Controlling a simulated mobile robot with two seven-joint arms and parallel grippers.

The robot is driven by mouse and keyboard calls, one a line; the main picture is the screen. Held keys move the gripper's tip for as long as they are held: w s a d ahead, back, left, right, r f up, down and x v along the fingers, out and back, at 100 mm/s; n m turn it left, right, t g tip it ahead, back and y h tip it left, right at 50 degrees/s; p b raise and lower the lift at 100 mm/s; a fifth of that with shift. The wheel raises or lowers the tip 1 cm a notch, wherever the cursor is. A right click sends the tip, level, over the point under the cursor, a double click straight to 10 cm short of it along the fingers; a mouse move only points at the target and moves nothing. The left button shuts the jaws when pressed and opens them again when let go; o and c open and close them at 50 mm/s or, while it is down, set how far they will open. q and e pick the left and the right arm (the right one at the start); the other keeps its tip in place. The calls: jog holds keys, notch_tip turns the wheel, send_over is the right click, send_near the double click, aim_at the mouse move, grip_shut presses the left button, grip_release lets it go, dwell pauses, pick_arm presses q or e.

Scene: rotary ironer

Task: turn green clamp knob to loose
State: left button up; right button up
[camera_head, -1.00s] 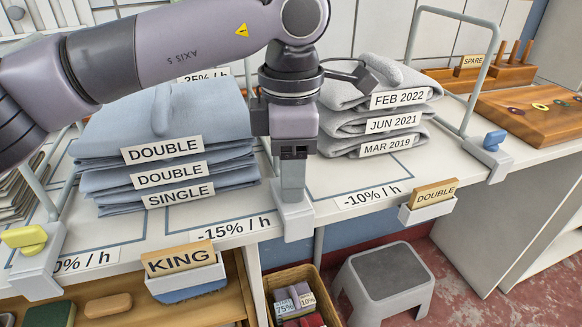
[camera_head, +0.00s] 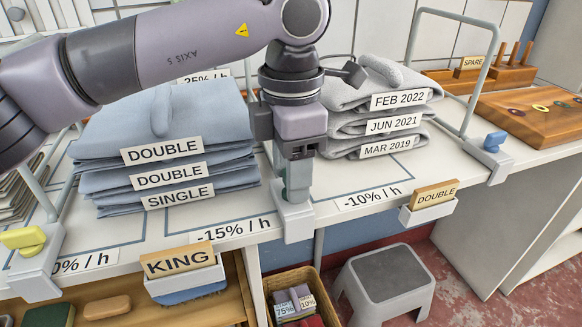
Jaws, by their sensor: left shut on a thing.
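My left gripper (camera_head: 297,180) points down at the top of the middle clamp (camera_head: 298,221) on the shelf's front edge. It is shut on the green clamp knob (camera_head: 284,193), of which only a small sliver shows between the jaws. The jaws and wrist hide the rest of the knob, so I cannot tell how far it is turned. My right gripper is not in view.
Blue folded linen (camera_head: 165,145) is stacked left of my gripper, grey folded linen (camera_head: 372,110) right. A yellow knob (camera_head: 22,237) and a blue knob (camera_head: 494,141) sit on the neighbouring clamps. Below are a KING card holder (camera_head: 185,277) and a grey stool (camera_head: 386,280).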

pick_arm(q)
jog(key=o, duration=1.1)
jog(key=shift+c, duration=0.2)
jog(key=shift+r, duration=0.1)
notch_tip(320, 180, up, 7)
jog(key=shift+r+p, duration=0.1)
jog(key=shift+p, duration=0.4)
